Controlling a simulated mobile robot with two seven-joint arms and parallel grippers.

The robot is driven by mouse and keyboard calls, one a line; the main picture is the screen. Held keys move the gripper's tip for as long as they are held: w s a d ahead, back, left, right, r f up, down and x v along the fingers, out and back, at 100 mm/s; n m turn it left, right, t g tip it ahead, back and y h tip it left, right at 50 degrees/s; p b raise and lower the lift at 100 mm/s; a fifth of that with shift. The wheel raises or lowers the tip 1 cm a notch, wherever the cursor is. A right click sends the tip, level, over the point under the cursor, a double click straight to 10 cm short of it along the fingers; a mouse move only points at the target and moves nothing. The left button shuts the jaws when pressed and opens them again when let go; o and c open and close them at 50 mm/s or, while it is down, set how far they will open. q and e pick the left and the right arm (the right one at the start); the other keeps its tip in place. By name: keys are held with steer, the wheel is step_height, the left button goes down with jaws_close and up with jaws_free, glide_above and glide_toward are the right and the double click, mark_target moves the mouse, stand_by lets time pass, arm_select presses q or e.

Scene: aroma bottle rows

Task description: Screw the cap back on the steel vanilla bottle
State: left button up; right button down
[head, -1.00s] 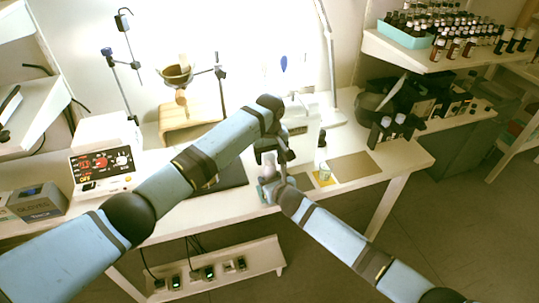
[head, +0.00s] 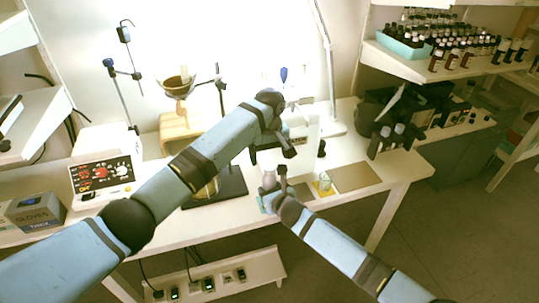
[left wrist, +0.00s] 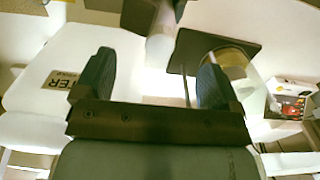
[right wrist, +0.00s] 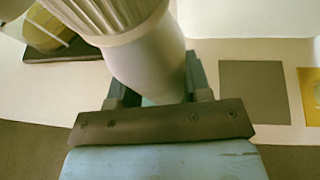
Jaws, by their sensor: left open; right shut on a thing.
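The steel vanilla bottle (head: 269,179) stands at the front of the bench, below my left gripper. In the right wrist view the pale smooth bottle body (right wrist: 150,65) carries a wide ribbed white cap (right wrist: 105,14) on its top; I cannot tell how tight it sits. My right gripper (head: 273,192) is shut around the bottle body; its fingers also show in the right wrist view (right wrist: 158,80). My left gripper (head: 271,154) is open and empty above the bottle; its spread fingers show in the left wrist view (left wrist: 157,72).
A dark stand base (head: 228,184) lies left of the bottle. A hotplate (head: 102,173) stands at the left. A dark-topped bottle (head: 321,150) stands behind the jar.

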arm_select(q)
step_height(320, 180, up, 12)
stand_by(0.7)
arm_select(e)
steer(key=shift+c, duration=2.4)
jaws_free()
arm_select(q)
step_height(320, 180, up, 2)
steer(key=shift+p, duration=1)
arm_select(e)
steer(key=v, duration=1.3)
steer(key=shift+s+r, duration=0.2)
steer(key=shift+s, duration=0.15)
steer(key=shift+d, duration=0.1)
